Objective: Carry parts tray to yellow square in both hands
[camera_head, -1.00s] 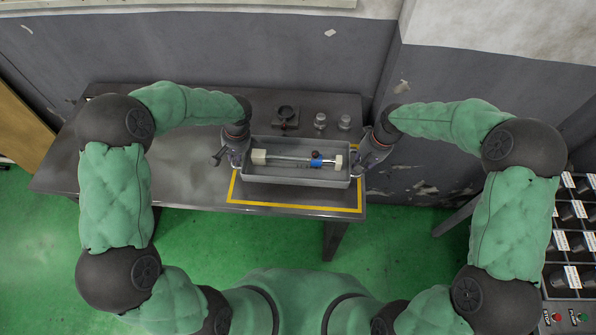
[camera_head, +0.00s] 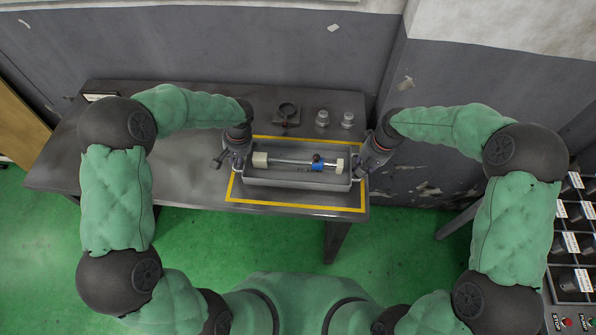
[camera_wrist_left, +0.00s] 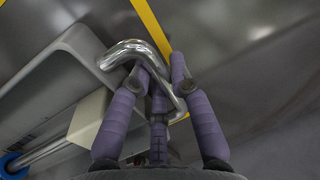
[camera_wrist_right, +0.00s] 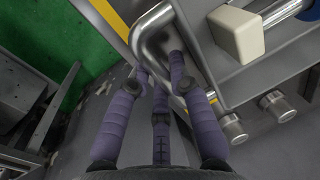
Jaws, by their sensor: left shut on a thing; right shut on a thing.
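The grey parts tray (camera_head: 297,181) is within the yellow square outline (camera_head: 300,207) on the table, near its right end. I cannot tell whether its bottom touches the table. Inside it lies a rod with cream end blocks and a blue collar (camera_head: 316,162). My left gripper (camera_head: 233,160) is at the tray's left end, shut on its metal handle, which shows in the left wrist view (camera_wrist_left: 130,46). My right gripper (camera_head: 363,166) is at the right end, shut on the other handle, which shows in the right wrist view (camera_wrist_right: 143,42).
Behind the tray on the dark table (camera_head: 120,165) stand a black round fixture (camera_head: 286,114) and two small metal cylinders (camera_head: 322,118). The table is bare to the left. A rack of labelled dark parts (camera_head: 575,245) stands at far right.

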